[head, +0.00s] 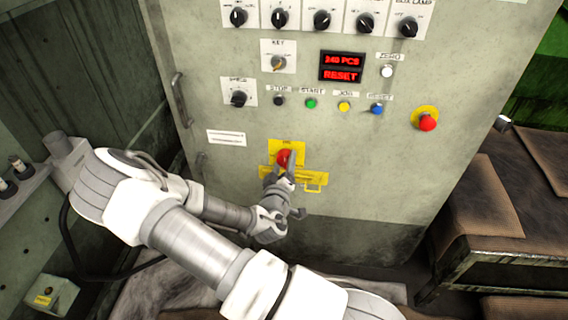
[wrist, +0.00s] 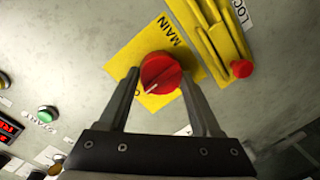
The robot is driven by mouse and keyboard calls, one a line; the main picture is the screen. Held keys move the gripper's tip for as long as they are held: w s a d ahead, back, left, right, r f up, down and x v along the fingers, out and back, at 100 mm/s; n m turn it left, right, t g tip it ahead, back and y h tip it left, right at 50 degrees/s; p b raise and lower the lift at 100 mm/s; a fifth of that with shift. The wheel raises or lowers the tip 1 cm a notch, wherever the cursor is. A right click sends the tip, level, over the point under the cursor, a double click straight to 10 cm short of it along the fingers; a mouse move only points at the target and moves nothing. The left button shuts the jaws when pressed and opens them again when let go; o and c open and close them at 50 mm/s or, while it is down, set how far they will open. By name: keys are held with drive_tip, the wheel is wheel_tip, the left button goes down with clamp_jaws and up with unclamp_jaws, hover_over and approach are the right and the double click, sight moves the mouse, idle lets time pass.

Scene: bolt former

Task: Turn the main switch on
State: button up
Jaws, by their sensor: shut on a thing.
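The main switch is a red round knob on a yellow plate marked MAIN, low on the grey control cabinet. In the head view the red knob (head: 283,157) shows just above my gripper (head: 284,172), which partly covers it. In the wrist view the knob (wrist: 161,73) sits between the two fingers of my gripper (wrist: 160,85), with a pale pointer mark at its lower left. The fingers are shut on the knob's sides. The yellow plate (wrist: 128,52) lies behind it. A yellow lock bar (wrist: 210,35) with a red end is beside the plate.
Above the switch are a row of buttons, including a green one (head: 311,103), and a lit red display (head: 341,67) reading 240 PCS and RESET. A red emergency button (head: 427,123) is at the right. A metal handle (head: 181,100) sticks out at the cabinet's left edge.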

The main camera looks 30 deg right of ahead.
idle(0.4)
drive_tip(key=o, duration=1.4)
drive_tip(key=shift+c, duration=0.2)
